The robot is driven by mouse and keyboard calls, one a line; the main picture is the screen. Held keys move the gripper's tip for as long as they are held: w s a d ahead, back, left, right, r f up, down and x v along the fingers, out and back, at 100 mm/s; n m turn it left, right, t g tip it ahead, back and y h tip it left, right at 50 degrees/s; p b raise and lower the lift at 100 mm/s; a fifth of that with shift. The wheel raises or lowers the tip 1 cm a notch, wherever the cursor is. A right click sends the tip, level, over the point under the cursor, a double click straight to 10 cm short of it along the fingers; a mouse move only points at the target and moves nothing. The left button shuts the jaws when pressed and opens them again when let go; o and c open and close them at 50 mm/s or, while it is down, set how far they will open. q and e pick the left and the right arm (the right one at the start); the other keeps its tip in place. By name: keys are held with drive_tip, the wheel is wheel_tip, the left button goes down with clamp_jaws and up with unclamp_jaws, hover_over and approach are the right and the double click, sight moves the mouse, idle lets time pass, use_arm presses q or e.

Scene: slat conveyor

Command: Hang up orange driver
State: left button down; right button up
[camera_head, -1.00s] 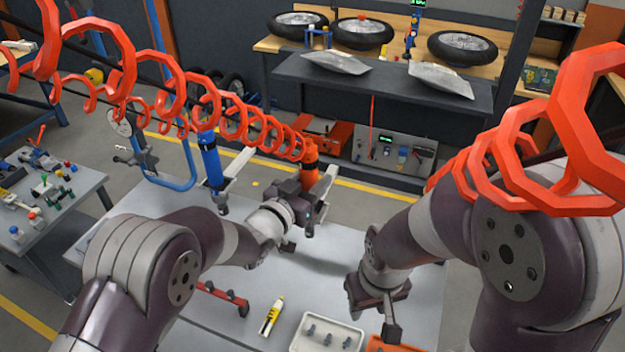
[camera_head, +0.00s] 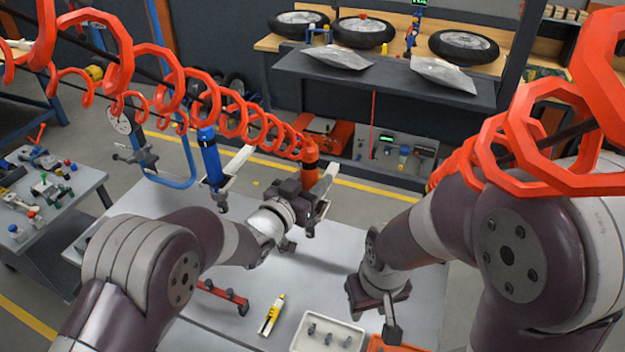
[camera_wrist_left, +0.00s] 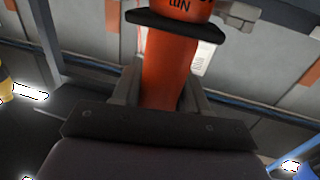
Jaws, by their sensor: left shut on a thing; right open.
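The orange driver (camera_head: 310,165) hangs upright at the lower end of a coiled red hose, beside a light bracket arm. It also shows large in the left wrist view (camera_wrist_left: 168,70), with dark lettering near its top. My left gripper (camera_head: 308,203) is at the driver's lower part. In the left wrist view its fingers close around the orange body. Whether the driver rests in the bracket is hidden by my gripper. My right gripper (camera_head: 390,322) is open and empty, low over the front right of the table.
A blue driver (camera_head: 211,162) hangs to the left at its own bracket. The grey table (camera_head: 330,265) carries a red rack (camera_head: 222,293), a yellow tool (camera_head: 271,314) and a white tray (camera_head: 318,345). Coiled red hoses cross above both arms. The table's middle is clear.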

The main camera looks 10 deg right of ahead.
use_arm(q)
drive_tip(key=shift+f+b, duration=0.3)
drive_tip(key=shift+b, duration=0.1)
idle(0.5)
drive_tip(key=c, duration=0.6)
unclamp_jaws()
drive_tip(key=shift+c, duration=0.2)
drive_tip(key=shift+o, duration=0.7)
drive_tip(key=shift+f, duration=0.1)
drive_tip(key=shift+s+a+f, duration=0.1)
drive_tip(key=shift+s+a, duration=0.2)
drive_tip(key=b+v, duration=0.4)
drive_tip(key=v, duration=0.8)
drive_tip(key=shift+r, duration=0.25)
